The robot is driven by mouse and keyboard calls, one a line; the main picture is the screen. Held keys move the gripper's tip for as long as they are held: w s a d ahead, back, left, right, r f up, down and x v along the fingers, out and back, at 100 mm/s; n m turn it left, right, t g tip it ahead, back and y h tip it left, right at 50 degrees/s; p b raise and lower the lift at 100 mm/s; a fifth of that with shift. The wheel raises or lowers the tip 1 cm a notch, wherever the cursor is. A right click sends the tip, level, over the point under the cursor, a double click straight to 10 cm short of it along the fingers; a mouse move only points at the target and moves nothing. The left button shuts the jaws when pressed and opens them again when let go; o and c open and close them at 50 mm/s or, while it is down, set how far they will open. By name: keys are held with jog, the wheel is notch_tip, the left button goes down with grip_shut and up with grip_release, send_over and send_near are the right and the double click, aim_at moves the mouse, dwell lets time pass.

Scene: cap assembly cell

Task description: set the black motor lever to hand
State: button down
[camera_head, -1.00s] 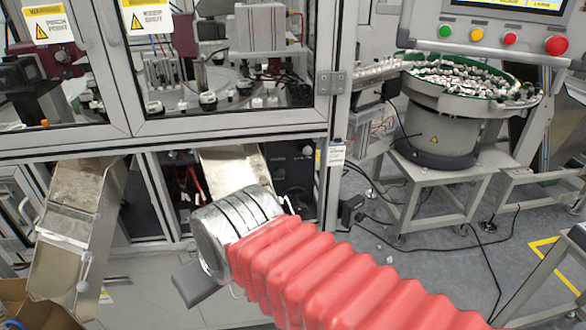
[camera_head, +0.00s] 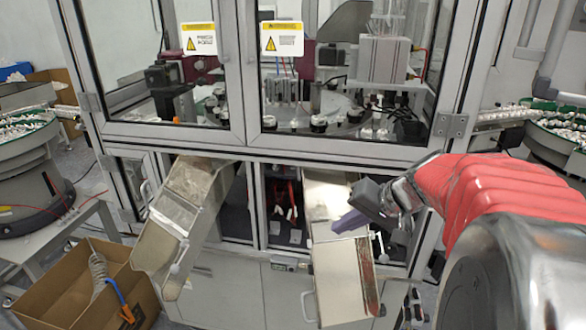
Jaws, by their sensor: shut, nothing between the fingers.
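I cannot make out the black motor lever in this view; the dark lower opening (camera_head: 281,205) of the machine shows only red cables and unclear dark parts. My gripper (camera_head: 343,223) is at the right of this opening, in front of the right metal chute. Its purple-grey fingers point left and are shut, with nothing seen between them. The gripper and my red-sleeved arm hide part of the machine's lower right side, including whatever lies behind them.
The right chute (camera_head: 340,279) slopes out just below my gripper. The left chute (camera_head: 176,222) sticks out farther left, above a cardboard box (camera_head: 75,290) with a coiled hose. Framed glass doors (camera_head: 340,75) close the upper machine. Bowl feeders stand at both sides.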

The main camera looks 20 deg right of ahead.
jog(key=d+f+m+t+h, duration=0.1)
jog(key=d+m+t, duration=0.3)
jog(key=d, duration=1.9)
jog(key=shift+s+d+f+m+h, duration=0.25)
jog(key=shift+s+m+h, duration=0.05)
jog(key=shift+m+h, duration=0.2)
jog(key=shift+w, duration=0.1)
jog(key=x, duration=1)
jog(key=shift+r, duration=0.15)
